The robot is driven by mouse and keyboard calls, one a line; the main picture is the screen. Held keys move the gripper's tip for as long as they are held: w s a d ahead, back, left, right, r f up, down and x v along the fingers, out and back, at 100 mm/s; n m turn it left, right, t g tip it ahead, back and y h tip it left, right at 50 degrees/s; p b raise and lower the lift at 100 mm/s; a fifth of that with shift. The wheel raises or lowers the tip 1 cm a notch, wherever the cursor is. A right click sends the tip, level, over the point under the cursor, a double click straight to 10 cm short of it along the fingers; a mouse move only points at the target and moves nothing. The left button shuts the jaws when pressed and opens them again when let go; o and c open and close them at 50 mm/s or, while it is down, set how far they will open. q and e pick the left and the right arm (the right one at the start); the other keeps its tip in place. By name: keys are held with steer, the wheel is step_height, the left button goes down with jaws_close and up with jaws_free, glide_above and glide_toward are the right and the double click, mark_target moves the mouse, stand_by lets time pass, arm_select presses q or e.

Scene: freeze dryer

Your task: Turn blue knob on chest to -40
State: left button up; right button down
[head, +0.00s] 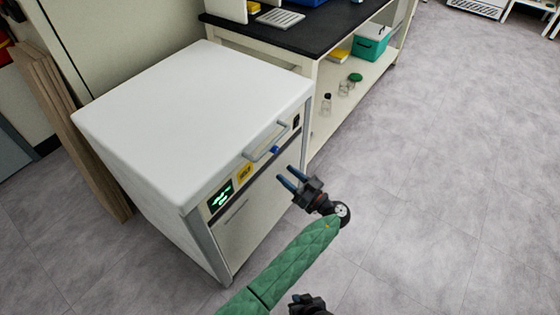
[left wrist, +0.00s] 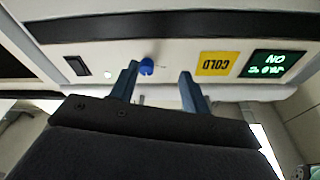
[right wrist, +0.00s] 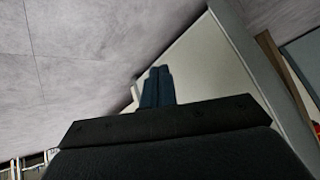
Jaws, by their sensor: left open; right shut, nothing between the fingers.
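The white chest (head: 195,115) stands at the left in the head view, its front panel facing my arms. The small blue knob (head: 274,149) sits on that panel below the bar handle (head: 268,143). In the left wrist view the blue knob (left wrist: 146,66) shows just right of my left finger's tip. My left gripper (head: 285,175) is open and empty in front of the panel; its fingers (left wrist: 160,75) point at it, with the knob near one finger. I cannot tell whether they touch. My right gripper (right wrist: 158,72) is shut and empty, pointing toward a pale side surface.
The panel holds a yellow COLD label (left wrist: 217,63), a green-lit display (left wrist: 268,64) and a black switch (left wrist: 77,66). A dark-topped bench (head: 290,35) stands behind the chest, with glassware and a green box (head: 371,45) on its lower shelf.

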mark_target(277, 152)
arm_select(q)
steer(key=shift+t+y, duration=0.4)
steer(key=shift+t, duration=0.4)
steer(key=shift+w+a+r+p, duration=0.2)
steer(key=shift+w+a+r, duration=0.3)
steer(key=shift+w+r, duration=0.35)
steer(key=shift+w+a+r+p, duration=0.2)
steer(key=shift+w+a+r, duration=0.3)
steer(key=shift+w, duration=0.6)
steer(key=shift+w+a+r+p, duration=0.2)
steer(key=shift+w+a+r, duration=0.3)
steer(key=shift+w+r, duration=0.35)
steer(key=shift+f, duration=0.15)
steer(key=c, duration=1)
arm_select(e)
steer(key=shift+s+a+f, duration=0.2)
